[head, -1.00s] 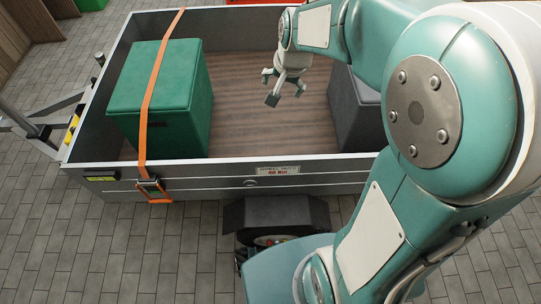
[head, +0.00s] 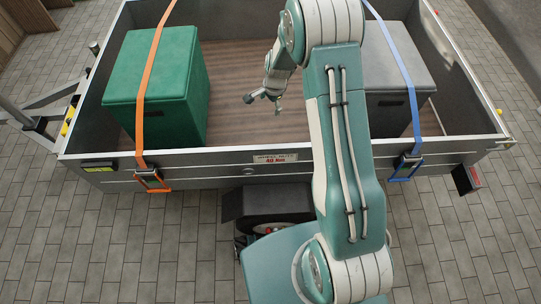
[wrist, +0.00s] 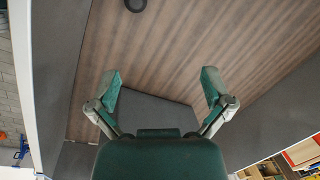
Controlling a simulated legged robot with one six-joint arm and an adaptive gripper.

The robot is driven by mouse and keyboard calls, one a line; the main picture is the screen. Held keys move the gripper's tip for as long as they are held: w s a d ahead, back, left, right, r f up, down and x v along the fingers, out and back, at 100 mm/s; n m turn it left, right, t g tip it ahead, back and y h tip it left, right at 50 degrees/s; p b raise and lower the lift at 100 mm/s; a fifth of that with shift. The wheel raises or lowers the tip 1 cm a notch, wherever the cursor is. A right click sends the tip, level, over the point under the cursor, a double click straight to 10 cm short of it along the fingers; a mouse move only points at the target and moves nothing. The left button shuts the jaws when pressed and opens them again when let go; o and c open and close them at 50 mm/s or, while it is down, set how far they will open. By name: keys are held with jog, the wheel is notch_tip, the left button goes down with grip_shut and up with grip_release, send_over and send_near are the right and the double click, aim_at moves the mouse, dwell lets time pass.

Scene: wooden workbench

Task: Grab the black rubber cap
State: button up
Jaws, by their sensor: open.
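A small dark round piece with a paler centre (wrist: 135,4) lies on the brown wooden trailer floor at the top edge of the wrist view, partly cut off. It may be the black rubber cap; I cannot tell for certain. I cannot make it out in the head view. My gripper (head: 263,101) is inside the trailer between the two boxes, above the floor. In the wrist view its two green fingers (wrist: 160,78) are spread wide with nothing between them. The round piece is apart from the fingers, beyond their tips.
A green box (head: 155,80) under an orange strap (head: 153,70) stands on the left of the trailer bed. A grey box (head: 392,72) under a blue strap (head: 408,75) stands on the right. Grey trailer walls (head: 215,158) surround the bed. Its middle floor (head: 232,80) is clear.

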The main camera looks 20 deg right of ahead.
jog(key=f+m, duration=0.1)
jog(key=f, duration=0.5)
jog(key=s+f+m, duration=0.1)
jog(key=f+m, duration=0.1)
jog(key=f, duration=0.5)
jog(key=s+f+m+g, duration=0.1)
jog(key=f, duration=0.6)
jog(key=shift+d+f, duration=0.1)
jog(key=shift+d, duration=0.25)
jog(key=f, duration=0.5)
jog(key=shift+a+f, duration=0.15)
jog(key=shift+a, duration=0.15)
notch_tip(320, 180, down, 6)
jog(key=shift+w+a+r, duration=0.1)
jog(key=shift+w+r, duration=0.05)
jog(key=shift+r, duration=0.05)
jog(key=c, duration=0.9)
